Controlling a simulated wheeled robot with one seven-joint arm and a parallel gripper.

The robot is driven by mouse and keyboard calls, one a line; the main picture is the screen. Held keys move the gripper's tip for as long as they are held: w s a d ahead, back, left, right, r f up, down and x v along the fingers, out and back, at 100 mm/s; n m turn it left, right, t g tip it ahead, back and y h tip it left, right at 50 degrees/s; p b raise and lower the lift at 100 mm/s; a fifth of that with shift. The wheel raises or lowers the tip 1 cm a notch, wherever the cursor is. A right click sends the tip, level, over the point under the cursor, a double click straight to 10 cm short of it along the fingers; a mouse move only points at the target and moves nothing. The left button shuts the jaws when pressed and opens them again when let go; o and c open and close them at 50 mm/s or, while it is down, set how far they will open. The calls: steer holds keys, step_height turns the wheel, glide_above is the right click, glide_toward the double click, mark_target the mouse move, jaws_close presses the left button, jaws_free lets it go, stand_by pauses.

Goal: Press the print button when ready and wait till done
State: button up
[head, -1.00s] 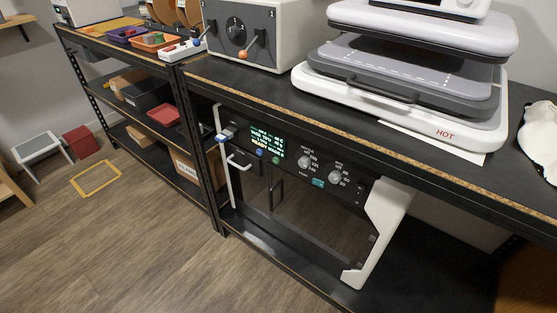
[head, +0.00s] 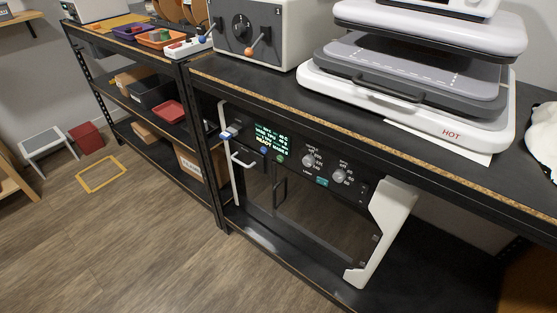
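The 3D printer (head: 385,235) stands on the lower shelf under the black workbench, with white side frames and a dark front. Its control panel has a lit screen (head: 270,138) with green and yellow text; one line seems to read READY. Below the screen are a blue button (head: 263,150) and a green button (head: 281,158). Two grey knobs (head: 308,160) and a small teal button (head: 321,182) sit to the right. Button labels are too small to read, so I cannot tell which is print. My gripper is not in view.
A heat press (head: 400,100) marked HOT and a grey box with levers (head: 258,35) stand on the bench top (head: 260,78). Shelves with trays and boxes are at left. A yellow floor frame (head: 101,174) and a step stool (head: 42,142) lie further left. The wooden floor in front is clear.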

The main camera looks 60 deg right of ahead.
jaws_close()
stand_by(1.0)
